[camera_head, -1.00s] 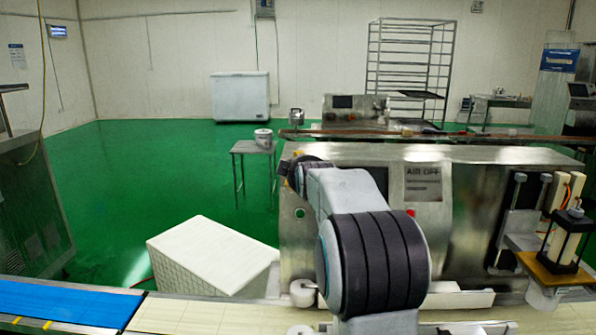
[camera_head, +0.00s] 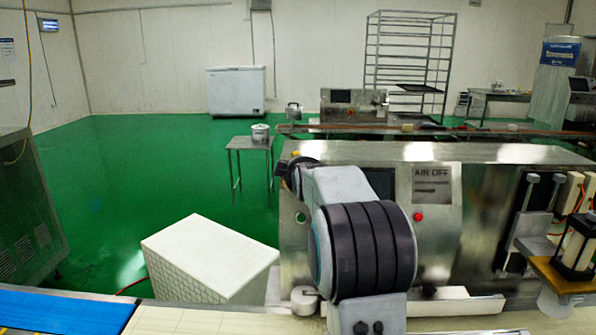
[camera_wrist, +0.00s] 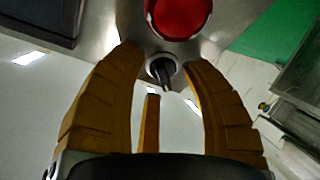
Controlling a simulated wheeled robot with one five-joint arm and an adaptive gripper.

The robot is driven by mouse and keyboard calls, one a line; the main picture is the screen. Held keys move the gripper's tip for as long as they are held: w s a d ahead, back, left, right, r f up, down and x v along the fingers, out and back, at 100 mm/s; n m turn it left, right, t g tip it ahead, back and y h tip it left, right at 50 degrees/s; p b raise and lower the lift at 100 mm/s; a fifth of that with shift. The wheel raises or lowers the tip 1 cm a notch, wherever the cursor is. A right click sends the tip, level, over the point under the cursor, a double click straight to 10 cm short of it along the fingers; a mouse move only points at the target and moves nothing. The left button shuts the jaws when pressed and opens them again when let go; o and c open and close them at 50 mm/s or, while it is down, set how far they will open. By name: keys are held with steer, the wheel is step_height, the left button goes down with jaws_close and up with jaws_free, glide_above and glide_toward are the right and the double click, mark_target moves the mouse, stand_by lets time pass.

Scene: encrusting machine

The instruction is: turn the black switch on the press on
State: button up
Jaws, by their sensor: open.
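The black switch (camera_wrist: 162,71) shows in the wrist view as a small dark knob with a pale ring, just below a red button (camera_wrist: 178,16) on the press's metal panel. In the head view the press (camera_head: 480,215) is a steel machine with an "AIR OFF" label and a red button (camera_head: 418,216). My own arm hides the gripper and the switch there.
A conveyor belt (camera_head: 190,320) runs along the front, blue at its left end. A white crate (camera_head: 215,255) stands left of the press. A black-framed fixture (camera_head: 573,248) sits at the right. Green floor is open at the left.

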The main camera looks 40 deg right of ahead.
jaws_close()
stand_by(0.3)
steer(key=shift+f, duration=0.1)
steer(key=shift+f+m+b, duration=0.25)
steer(key=shift+m+b, duration=0.05)
steer(key=shift+b, duration=0.75)
steer(key=shift+m+b, duration=0.3)
steer(key=shift+b, duration=0.55)
steer(key=shift+s+r+b, duration=0.1)
steer(key=shift+r+b, duration=0.1)
steer(key=shift+b, duration=0.15)
steer(key=shift+d, duration=0.1)
jaws_free()
steer(key=shift+r, duration=0.1)
